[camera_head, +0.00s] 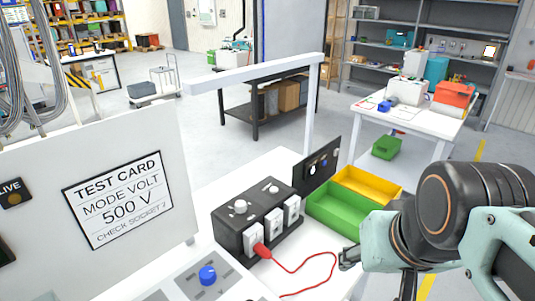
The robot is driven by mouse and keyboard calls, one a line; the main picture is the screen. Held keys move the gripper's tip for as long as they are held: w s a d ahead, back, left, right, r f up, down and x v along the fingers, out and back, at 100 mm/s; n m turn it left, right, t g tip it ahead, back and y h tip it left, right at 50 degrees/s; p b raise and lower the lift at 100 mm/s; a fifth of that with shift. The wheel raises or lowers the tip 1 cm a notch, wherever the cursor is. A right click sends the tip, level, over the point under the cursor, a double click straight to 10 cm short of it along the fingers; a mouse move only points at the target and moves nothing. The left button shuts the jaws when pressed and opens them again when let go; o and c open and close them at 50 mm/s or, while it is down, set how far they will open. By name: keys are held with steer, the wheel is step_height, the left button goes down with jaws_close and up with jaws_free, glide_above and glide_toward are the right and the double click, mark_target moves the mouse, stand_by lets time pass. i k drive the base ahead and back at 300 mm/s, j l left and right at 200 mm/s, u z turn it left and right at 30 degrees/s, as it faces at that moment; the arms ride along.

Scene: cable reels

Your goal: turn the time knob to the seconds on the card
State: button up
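A white test card (120,200) with a black border stands on the upright board at left. It reads "TEST CARD", "MODE VOLT", "500 V", and a "CHECK SOCKET" line whose end is hard to read. I see no seconds figure on it. A blue knob (207,273) sits on a grey panel at the bottom edge. A dark box (258,215) behind it has two white knobs on top and white sockets in front; I cannot tell which knob is for time. My gripper (378,271) is at lower right, away from the knobs; its fingers are partly hidden.
A red lead (300,268) runs from a red plug at the dark box across the white bench. Green (345,215) and yellow (368,185) bins stand behind. A small black panel (317,168) and a white post (310,110) rise at the bench's back.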

mark_target(240, 205)
steer(key=i+l+u, duration=0.25)
steer(key=u, duration=0.25)
steer(key=i+l+u, duration=0.1)
steer(key=l+u, duration=0.35)
steer(key=i+l, duration=0.1)
steer(key=l, duration=0.2)
steer(key=i+l+z, duration=0.1)
steer(key=l, duration=0.15)
steer(key=k+j, duration=0.1)
steer(key=j, duration=0.15)
steer(key=k+j+u, duration=0.1)
steer(key=j, duration=0.2)
